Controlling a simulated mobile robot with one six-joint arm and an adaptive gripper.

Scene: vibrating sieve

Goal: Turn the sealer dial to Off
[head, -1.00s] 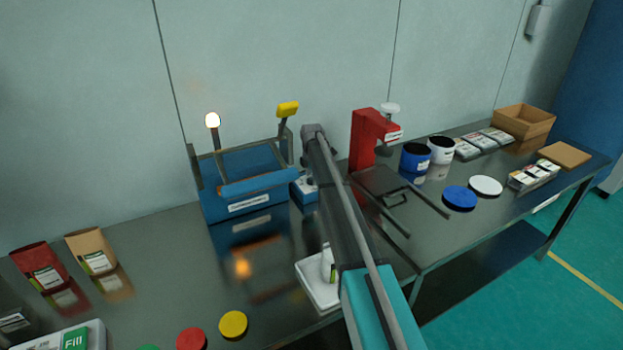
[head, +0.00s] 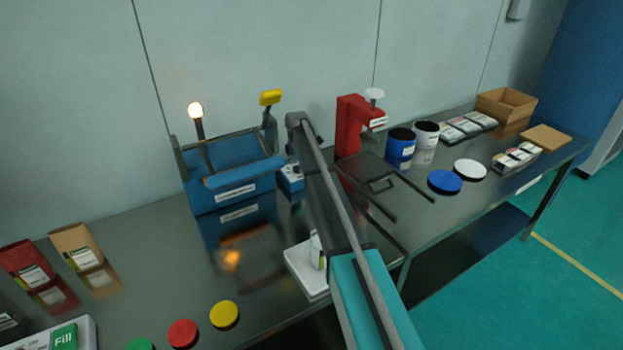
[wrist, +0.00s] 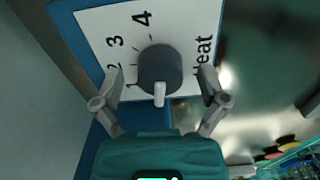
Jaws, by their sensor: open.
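The dial (wrist: 160,68) is a dark grey round knob with a pale pointer that points to the bottom of the wrist view. It sits on a white face plate (wrist: 93,22) printed with 2, 3, 4 and "Heat"; no Off mark is readable. In the head view the small blue control box (head: 291,178) shows beside the blue sealer (head: 233,197), partly behind my arm. My gripper (wrist: 160,75) is open, one finger on each side of the knob, with visible gaps. Whether the fingertips reach down to knob height is hard to tell. In the head view my arm hides the gripper.
A lit lamp (head: 196,110) and a yellow-topped lever (head: 270,97) stand up at the sealer. Coloured lids lie near the front edge.

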